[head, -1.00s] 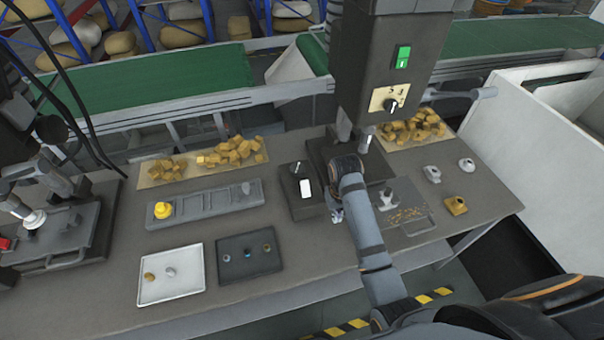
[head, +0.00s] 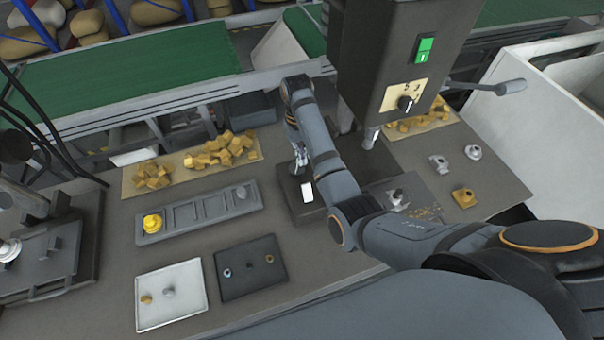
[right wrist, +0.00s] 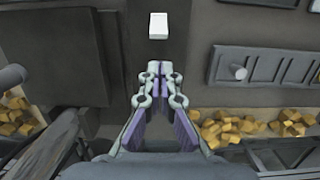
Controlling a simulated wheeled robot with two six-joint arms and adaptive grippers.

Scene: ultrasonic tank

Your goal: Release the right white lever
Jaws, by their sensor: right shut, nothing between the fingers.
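The white lever (head: 307,192) is a small white rectangular piece on a dark block (head: 290,205) in the middle of the table. It also shows in the right wrist view (right wrist: 158,25), just beyond the fingertips. My right gripper (head: 300,168) is over the back part of the block, behind the lever. In the right wrist view, its fingers (right wrist: 160,68) are shut with nothing between them. A gap shows between fingertips and lever, so they look apart. My left gripper is not in view.
A drill-press-like machine (head: 395,50) with a green switch stands right of the block. A grey slotted rail (head: 175,230) with a yellow knob, a white tray (head: 190,315) and a dark tray (head: 240,285) lie left. Golden chunks (head: 220,150) lie behind.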

